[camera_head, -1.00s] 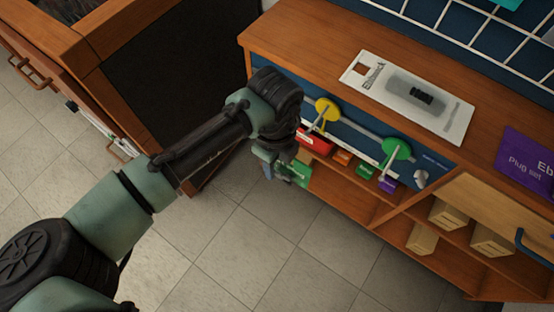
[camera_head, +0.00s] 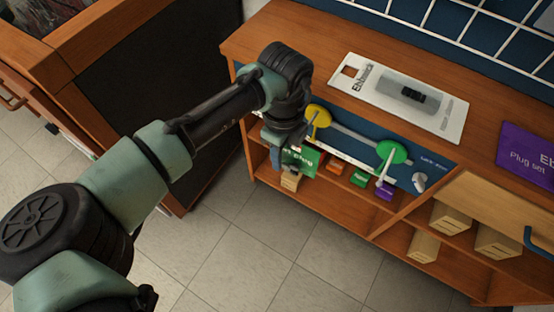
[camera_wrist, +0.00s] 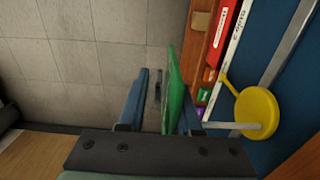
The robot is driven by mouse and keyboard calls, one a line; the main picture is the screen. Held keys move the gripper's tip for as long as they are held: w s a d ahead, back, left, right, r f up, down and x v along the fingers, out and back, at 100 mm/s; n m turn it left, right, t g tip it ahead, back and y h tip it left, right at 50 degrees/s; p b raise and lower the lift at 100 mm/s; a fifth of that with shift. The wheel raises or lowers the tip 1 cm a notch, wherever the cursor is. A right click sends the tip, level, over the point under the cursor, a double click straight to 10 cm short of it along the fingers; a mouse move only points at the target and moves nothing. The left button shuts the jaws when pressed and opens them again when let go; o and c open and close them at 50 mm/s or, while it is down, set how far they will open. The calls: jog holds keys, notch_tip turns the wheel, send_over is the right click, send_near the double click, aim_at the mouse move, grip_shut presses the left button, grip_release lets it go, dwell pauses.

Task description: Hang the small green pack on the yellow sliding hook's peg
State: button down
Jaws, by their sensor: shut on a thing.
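The small green pack (camera_head: 299,160) is held in my gripper (camera_head: 280,158), in front of the bench's blue panel. In the wrist view the green pack (camera_wrist: 176,92) stands edge-on between the two blue fingers of my gripper (camera_wrist: 163,105). The yellow sliding hook (camera_head: 318,117) sits on a rail just right of my gripper. In the wrist view the yellow hook (camera_wrist: 256,113) shows its pale peg (camera_wrist: 225,125) pointing left toward the gripper. The pack is beside the peg and looks apart from it. The pack's hanging hole cannot be made out.
A green hook (camera_head: 392,152) sits further right on the same rail (camera_head: 355,135). Small coloured packs (camera_head: 359,178) and boxes (camera_head: 450,219) are on the shelves below. A package (camera_head: 400,95) lies on the benchtop.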

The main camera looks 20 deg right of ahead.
jog(key=shift+w+d+f+b, duration=0.15)
jog(key=shift+w+d+b, duration=0.5)
jog(key=shift+d+b, duration=0.15)
jog(key=shift+w+d+f+p, duration=0.2)
jog(key=shift+w+d+p, duration=0.15)
jog(key=shift+d+p, duration=0.2)
jog(key=c, duration=0.5)
grip_release()
notch_tip(320, 180, up, 13)
jog(key=p, duration=0.4)
